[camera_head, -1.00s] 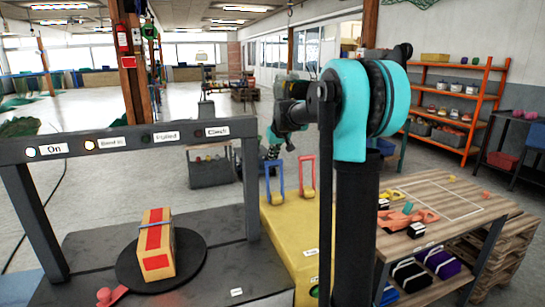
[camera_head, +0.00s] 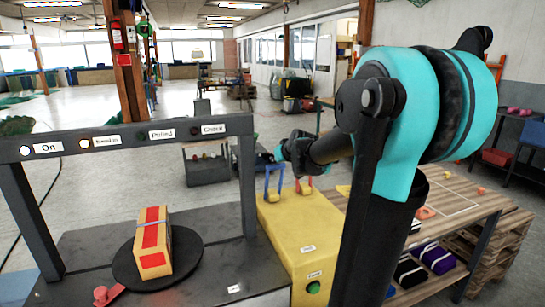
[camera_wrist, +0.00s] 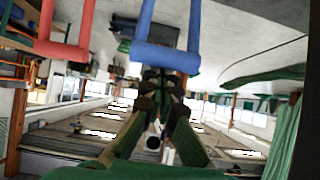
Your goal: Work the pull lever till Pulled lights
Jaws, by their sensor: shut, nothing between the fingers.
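On the dark frame, the Pulled lamp (camera_head: 141,136) is unlit. The On lamp (camera_head: 25,150) and the lamp beside it (camera_head: 84,142) glow.
A yellow parcel with red tape (camera_head: 155,243) stands on a black turntable (camera_head: 190,262) left of the yellow box. A red-knobbed lever (camera_head: 103,293) is at the front left. A green button (camera_head: 313,287) is on the box's front. A wooden table (camera_head: 470,212) stands right.

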